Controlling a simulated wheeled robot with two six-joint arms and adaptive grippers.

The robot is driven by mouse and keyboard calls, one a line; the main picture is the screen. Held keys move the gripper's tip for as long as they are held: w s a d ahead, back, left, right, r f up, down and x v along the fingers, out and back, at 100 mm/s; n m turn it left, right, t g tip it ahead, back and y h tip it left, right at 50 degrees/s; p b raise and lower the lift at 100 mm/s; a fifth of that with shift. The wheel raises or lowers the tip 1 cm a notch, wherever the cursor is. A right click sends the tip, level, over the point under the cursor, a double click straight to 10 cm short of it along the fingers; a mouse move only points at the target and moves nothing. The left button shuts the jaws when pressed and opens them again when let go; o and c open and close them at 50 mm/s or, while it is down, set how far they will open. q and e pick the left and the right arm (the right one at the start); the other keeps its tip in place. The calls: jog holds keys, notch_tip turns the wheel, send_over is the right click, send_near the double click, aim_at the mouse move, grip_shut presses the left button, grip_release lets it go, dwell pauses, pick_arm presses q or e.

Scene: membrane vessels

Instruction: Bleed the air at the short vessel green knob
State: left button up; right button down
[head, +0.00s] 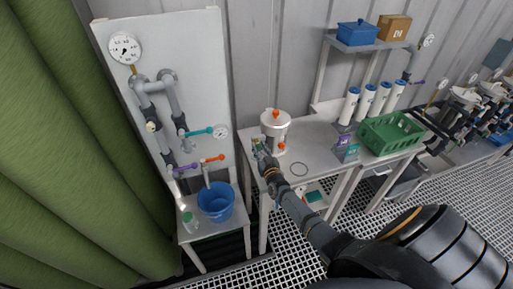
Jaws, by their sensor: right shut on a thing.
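The short vessel (274,129) is a squat white canister with a grey lid and an orange knob on top. It stands at the left end of the grey bench, with another orange knob low on its front. My right gripper (261,148) reaches in from the lower right and is at the vessel's left side. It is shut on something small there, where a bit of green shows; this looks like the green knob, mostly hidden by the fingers. My left gripper is not in view.
Left of the bench, a white panel (200,60) carries grey pipes, gauges and coloured handles. Below it a blue bucket (216,203) and a small bottle (189,220) stand on a low table. A green crate (391,134) and white cartridges (366,102) are farther right.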

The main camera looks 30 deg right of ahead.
jog(key=shift+s+f, duration=0.1)
jog(key=shift+f, duration=0.15)
